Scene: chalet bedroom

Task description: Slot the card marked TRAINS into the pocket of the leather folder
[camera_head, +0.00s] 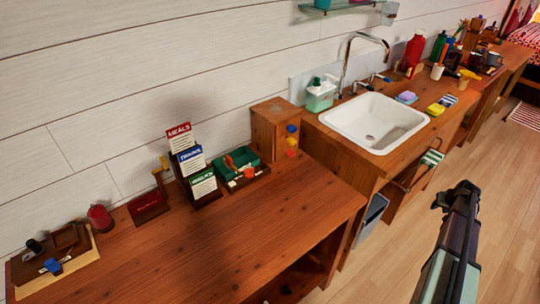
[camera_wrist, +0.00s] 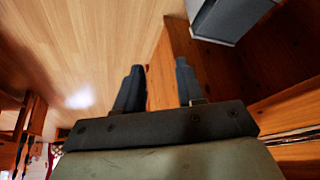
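Three cards stand in a stepped dark holder (camera_head: 206,201) on the wooden desk. The back one is red and reads MEALS (camera_head: 180,138). The middle one has a blue header (camera_head: 191,158) that looks like TRAINS, but the print is small. The front one has a green header (camera_head: 202,181). A brown leather-like item (camera_head: 70,238) lies on a tan sheet at the far left; it may be the folder, and I cannot make out a pocket. My gripper (camera_head: 453,193) is over the floor, right of the desk and far from the cards. Its fingers (camera_wrist: 159,75) are apart and empty.
A green tray (camera_head: 241,158), a wooden box (camera_head: 268,130), a dark red item (camera_head: 148,207) and a red jar (camera_head: 100,217) stand along the wall. The desk front is clear.

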